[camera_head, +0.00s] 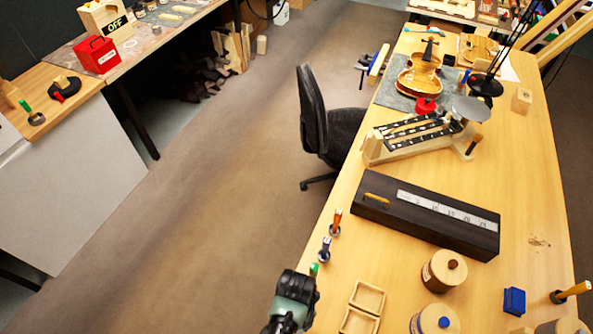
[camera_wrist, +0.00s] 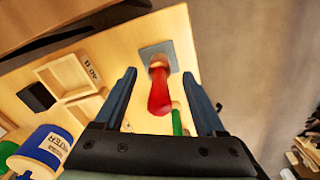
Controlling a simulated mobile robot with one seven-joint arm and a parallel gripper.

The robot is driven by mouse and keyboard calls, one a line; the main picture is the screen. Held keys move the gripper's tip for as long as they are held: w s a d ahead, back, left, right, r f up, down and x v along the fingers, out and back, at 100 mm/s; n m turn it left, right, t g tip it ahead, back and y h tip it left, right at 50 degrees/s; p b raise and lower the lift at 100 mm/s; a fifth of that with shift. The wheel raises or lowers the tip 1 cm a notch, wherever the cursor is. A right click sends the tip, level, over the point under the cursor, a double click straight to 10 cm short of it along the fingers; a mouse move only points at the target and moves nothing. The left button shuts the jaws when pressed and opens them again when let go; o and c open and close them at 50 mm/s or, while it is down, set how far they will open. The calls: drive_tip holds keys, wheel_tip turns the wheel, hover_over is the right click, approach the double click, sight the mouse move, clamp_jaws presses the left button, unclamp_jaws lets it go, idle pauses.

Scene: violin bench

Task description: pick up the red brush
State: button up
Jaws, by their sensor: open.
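The red brush (camera_wrist: 160,92) shows in the wrist view as an upright red handle on a small grey square base (camera_wrist: 157,52) near the bench edge. My gripper (camera_wrist: 159,76) is open, with one finger on each side of the red handle and visible gaps between. In the head view my gripper (camera_head: 294,298) is at the bench's front left edge; the red brush is not visible there, and the green handle (camera_head: 314,269) is just beside the gripper.
Small open wooden trays (camera_head: 367,297) lie right of my gripper. A wooden jar (camera_head: 444,270) and a long black box (camera_head: 425,214) stand beyond. A chair (camera_head: 325,125) is left of the bench.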

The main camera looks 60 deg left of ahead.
drive_tip(key=shift+f, duration=1)
clamp_jaws()
